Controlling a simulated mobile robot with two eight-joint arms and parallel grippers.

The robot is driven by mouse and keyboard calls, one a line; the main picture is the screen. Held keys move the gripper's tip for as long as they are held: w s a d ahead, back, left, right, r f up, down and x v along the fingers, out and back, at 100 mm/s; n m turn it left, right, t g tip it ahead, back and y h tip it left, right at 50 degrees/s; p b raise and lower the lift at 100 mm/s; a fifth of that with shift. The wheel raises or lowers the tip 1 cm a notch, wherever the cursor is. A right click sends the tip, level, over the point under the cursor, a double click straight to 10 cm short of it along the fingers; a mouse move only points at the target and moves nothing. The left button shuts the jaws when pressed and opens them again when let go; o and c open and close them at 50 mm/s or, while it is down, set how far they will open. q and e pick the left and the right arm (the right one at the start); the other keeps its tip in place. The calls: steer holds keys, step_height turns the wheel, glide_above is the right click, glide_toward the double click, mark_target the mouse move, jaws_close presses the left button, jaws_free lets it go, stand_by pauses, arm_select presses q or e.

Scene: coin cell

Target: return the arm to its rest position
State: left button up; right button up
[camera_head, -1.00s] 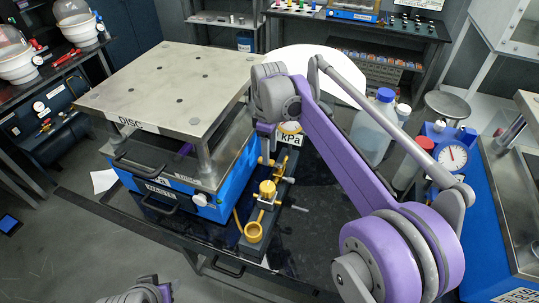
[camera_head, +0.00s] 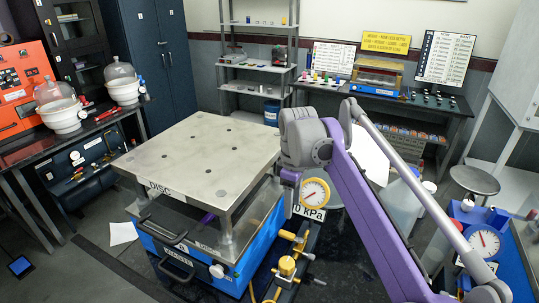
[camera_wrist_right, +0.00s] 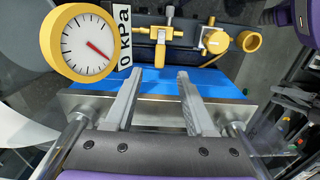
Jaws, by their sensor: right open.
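My right arm crosses the right of the head view, its wrist beside the right edge of the metal plate (camera_head: 205,160) marked DISC. The right gripper's fingers are hard to make out there. In the right wrist view the right gripper (camera_wrist_right: 155,92) is open, nothing between its fingers. The fingers lie over a metal ledge and the blue body (camera_wrist_right: 160,80) of the press, between two posts. The yellow gauge (camera_wrist_right: 88,43) and brass valve fittings (camera_wrist_right: 185,40) are beyond the fingertips. My left gripper is out of view.
The blue press (camera_head: 205,255) has posts under its plate. The gauge (camera_head: 314,192) stands close to my right wrist. A round stool (camera_head: 475,180) and a second gauge (camera_head: 484,240) are at right. Bell jars (camera_head: 120,80) stand on the left bench.

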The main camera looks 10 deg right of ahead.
steer(key=s+d+f+m+t, duration=0.1)
steer(key=s+f+m+t, duration=0.1)
steer(key=s+f, duration=0.4)
steer(key=s+d+f+m+t, duration=0.1)
steer(key=s+f+m, duration=0.4)
steer(key=s, duration=0.6)
steer(key=s+d+f+m+t, duration=0.2)
steer(key=s+f+m, duration=0.2)
steer(key=s+f, duration=0.3)
steer(key=shift+s+t, duration=0.3)
steer(key=shift+s, duration=0.65)
steer(key=shift+o, duration=0.3)
